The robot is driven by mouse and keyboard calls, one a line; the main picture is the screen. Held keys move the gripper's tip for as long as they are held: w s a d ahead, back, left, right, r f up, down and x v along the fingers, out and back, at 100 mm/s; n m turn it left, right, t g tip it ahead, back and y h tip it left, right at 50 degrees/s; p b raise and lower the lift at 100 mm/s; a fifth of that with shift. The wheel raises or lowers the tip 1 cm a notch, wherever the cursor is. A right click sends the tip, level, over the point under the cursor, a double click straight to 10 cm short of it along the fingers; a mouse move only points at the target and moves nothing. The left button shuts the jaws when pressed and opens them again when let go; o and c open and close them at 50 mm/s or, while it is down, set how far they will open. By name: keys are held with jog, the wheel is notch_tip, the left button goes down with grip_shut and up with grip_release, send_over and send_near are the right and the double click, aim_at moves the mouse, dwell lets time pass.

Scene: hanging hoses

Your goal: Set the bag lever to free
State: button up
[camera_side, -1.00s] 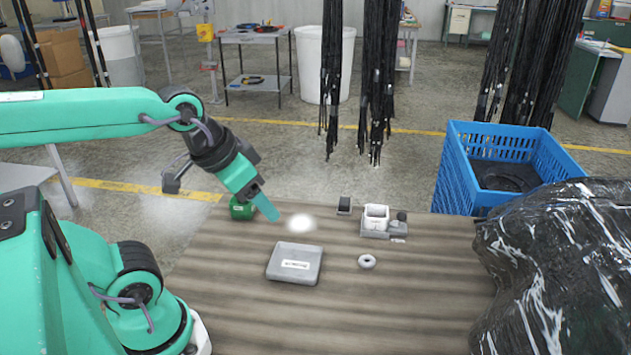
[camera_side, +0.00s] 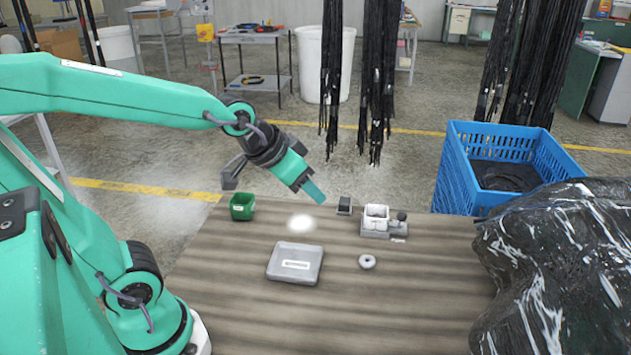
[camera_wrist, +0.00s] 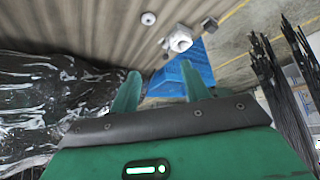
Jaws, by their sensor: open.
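A small grey device with a white square cup (camera_side: 376,214) stands at the back right of the table. A dark round knob (camera_side: 402,216) sits on its right part; I cannot tell for sure whether this is the bag lever. The device also shows in the wrist view (camera_wrist: 179,40), beyond my fingers. My gripper (camera_side: 316,194) is in the air above the back of the table, left of the device and apart from it. In the wrist view my gripper (camera_wrist: 162,88) has its two green fingers apart with nothing between them.
A green cup (camera_side: 242,207), a small dark block (camera_side: 344,206), a grey tray (camera_side: 295,278) and a white ring (camera_side: 367,262) are on the table. A blue crate (camera_side: 455,185) and a black wrapped bundle (camera_side: 555,275) stand right. Black hoses (camera_side: 378,80) hang behind.

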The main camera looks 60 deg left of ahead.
jog(key=w+f+t, duration=0.1)
jog(key=w+f, duration=0.2)
jog(key=w, duration=0.4)
jog(key=w+f+t, duration=0.2)
jog(key=w+f, duration=0.2)
jog(key=w, duration=0.4)
jog(key=m+t, duration=0.1)
jog(key=t, duration=0.2)
send_near(400, 216)
jog(key=x, duration=0.4)
jog(key=shift+w+r, duration=0.1)
jog(key=shift+w, duration=0.25)
jog(key=shift+w+f, duration=0.2)
jog(key=shift+f, duration=0.35)
jog(key=shift+w, duration=0.1)
jog(key=shift+x, duration=3.85)
jog(key=shift+a, duration=0.15)
grip_shut()
